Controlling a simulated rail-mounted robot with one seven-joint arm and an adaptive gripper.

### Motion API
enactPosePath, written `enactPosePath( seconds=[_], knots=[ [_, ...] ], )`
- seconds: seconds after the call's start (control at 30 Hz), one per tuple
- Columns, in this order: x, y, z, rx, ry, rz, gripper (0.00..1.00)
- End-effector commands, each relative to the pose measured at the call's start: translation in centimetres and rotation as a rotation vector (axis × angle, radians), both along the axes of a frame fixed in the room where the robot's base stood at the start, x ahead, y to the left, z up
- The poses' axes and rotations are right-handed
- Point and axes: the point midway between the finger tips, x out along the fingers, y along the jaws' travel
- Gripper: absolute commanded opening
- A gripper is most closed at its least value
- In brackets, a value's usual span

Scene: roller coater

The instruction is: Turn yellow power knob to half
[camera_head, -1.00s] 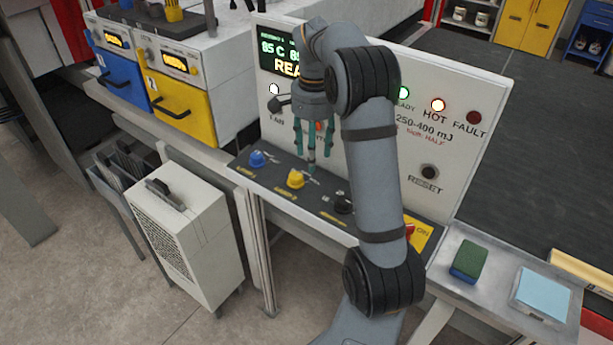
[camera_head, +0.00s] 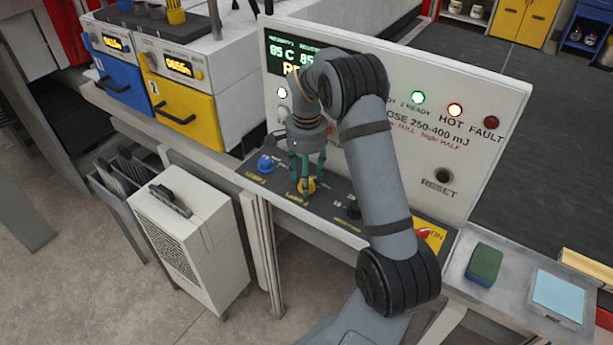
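The yellow power knob (camera_head: 308,186) sits on the dark control strip, above a yellow label. My gripper (camera_head: 307,184) points down right over this knob, with its teal fingers spread on either side of it and partly covering it. I cannot tell whether the fingers touch the knob. The knob's pointer direction is too small and too covered to read. The white panel (camera_head: 400,150) behind carries text reading "DOSE 250-400 mJ" and "high: HALF". The screen (camera_head: 283,52) is partly hidden by my arm.
A blue knob (camera_head: 265,164) lies left of the gripper, and a black knob (camera_head: 352,208) lies right, close to my arm. A red switch (camera_head: 422,233) on a yellow plate is farther right. A green-and-blue block (camera_head: 484,264) and a light blue pad (camera_head: 558,294) lie on the side shelf.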

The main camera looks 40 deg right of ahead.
Motion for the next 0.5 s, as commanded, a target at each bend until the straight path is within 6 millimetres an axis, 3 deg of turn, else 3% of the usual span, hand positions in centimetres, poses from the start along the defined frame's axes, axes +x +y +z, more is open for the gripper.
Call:
enactPosePath(
  seconds=[0.07,0.5],
  knots=[
    [0.0,-0.03,0.02,0.0,0.0,0.0,0.49],
    [0.01,-0.04,0.05,0.0,0.0,0.0,0.23]
  ],
)
